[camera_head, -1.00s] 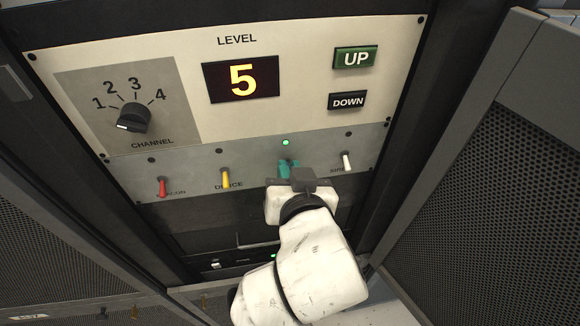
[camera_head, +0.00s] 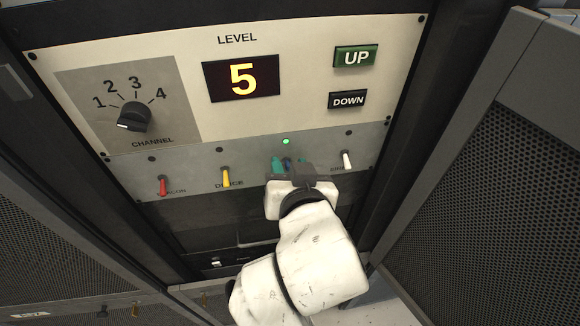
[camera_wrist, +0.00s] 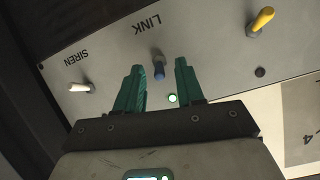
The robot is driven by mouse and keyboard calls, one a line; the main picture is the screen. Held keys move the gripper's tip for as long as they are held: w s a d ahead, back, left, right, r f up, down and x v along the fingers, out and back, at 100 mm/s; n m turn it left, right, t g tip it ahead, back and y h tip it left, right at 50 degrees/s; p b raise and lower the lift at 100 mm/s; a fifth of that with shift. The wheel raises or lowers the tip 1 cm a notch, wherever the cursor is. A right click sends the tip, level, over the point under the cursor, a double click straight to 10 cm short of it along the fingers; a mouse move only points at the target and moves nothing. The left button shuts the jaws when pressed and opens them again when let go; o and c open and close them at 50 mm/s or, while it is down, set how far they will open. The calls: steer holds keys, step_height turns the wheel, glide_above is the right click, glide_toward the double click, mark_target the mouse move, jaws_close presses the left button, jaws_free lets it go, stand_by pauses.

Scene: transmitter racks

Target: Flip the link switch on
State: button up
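The blue-tipped link switch (camera_wrist: 158,68) shows in the wrist view below the LINK label, its tip pointing toward a lit green lamp (camera_wrist: 172,98). That lamp also glows in the head view (camera_head: 286,141). My gripper (camera_wrist: 160,76) is open, with one teal finger on each side of the switch and visible gaps between. In the head view a small blue part of the switch (camera_head: 287,163) shows between the fingers; the rest of it and its label are hidden by my gripper.
The white siren switch (camera_head: 347,160) is close to the right of my gripper. The yellow device switch (camera_head: 226,177) and red beacon switch (camera_head: 162,186) are to the left, with dark lamps. Above are the channel knob (camera_head: 134,117) and level display (camera_head: 241,78), reading 5.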

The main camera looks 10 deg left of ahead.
steer(key=b+v, duration=0.2)
steer(key=v, duration=0.8)
steer(key=shift+s+d, duration=0.15)
steer(key=shift+s, duration=0.25)
steer(key=s+d+f+g+h+b, duration=0.2)
steer(key=d+f+g+h, duration=0.3)
steer(key=d+f, duration=1.45)
steer(key=s+d+f+m+g, duration=0.1)
steer(key=s+d+f+g, duration=0.2)
steer(key=s+f, duration=0.4)
steer(key=s+d+f+g+y+b, duration=0.1)
steer(key=s+d+f+g, duration=0.2)
steer(key=s+d+f, duration=0.2)
steer(key=s+f, duration=0.3)
steer(key=f, duration=0.1)
steer(key=shift+d+m+g, duration=0.25)
steer(key=shift+m+g, duration=0.15)
